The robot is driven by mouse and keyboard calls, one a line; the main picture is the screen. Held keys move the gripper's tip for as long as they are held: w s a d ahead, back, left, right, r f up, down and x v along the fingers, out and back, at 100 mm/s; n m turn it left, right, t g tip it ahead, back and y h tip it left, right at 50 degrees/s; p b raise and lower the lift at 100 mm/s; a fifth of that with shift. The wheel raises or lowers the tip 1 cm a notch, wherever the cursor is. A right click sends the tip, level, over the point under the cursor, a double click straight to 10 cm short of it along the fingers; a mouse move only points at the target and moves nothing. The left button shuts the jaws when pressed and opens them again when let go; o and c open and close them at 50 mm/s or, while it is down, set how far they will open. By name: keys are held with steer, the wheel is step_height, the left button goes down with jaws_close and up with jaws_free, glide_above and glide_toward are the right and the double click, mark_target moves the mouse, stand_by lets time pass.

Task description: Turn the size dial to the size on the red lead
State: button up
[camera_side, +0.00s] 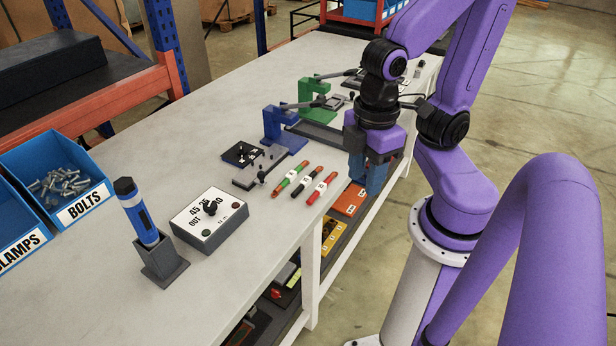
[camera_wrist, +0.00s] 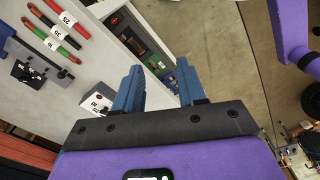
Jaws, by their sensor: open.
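The red lead (camera_side: 327,182) lies on the bench beside a black lead (camera_side: 311,172) and a green lead (camera_side: 284,184). It also shows at the top left of the wrist view (camera_wrist: 52,9); the number on its white label is too small to read surely. A small black plate with a dark knob and white marks (camera_side: 240,153) sits left of the leads. A white box with a black knob (camera_side: 211,207) and printed numbers stands nearer the front. I cannot tell surely which is the size dial. My gripper (camera_side: 368,172) is open and empty beyond the bench's right edge, right of the leads.
A blue clamp stand (camera_side: 278,124) and a green one (camera_side: 315,100) stand behind the leads. A blue tool in a grey holder (camera_side: 164,263) stands at the front, near a bin of bolts (camera_side: 60,185). Shelves with trays (camera_side: 333,235) lie below the edge.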

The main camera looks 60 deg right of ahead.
steer(key=w+a+r+m, duration=0.15)
steer(key=w+m, duration=0.45)
steer(key=w, duration=0.8)
steer(key=w+a+r+m, duration=0.15)
steer(key=w+m, duration=0.45)
steer(key=w, duration=0.8)
steer(key=m, duration=1)
glide_above(241, 146)
step_height(241, 146, down, 6)
step_height(241, 146, down, 17)
steer(key=shift+r, duration=0.1)
jaws_close()
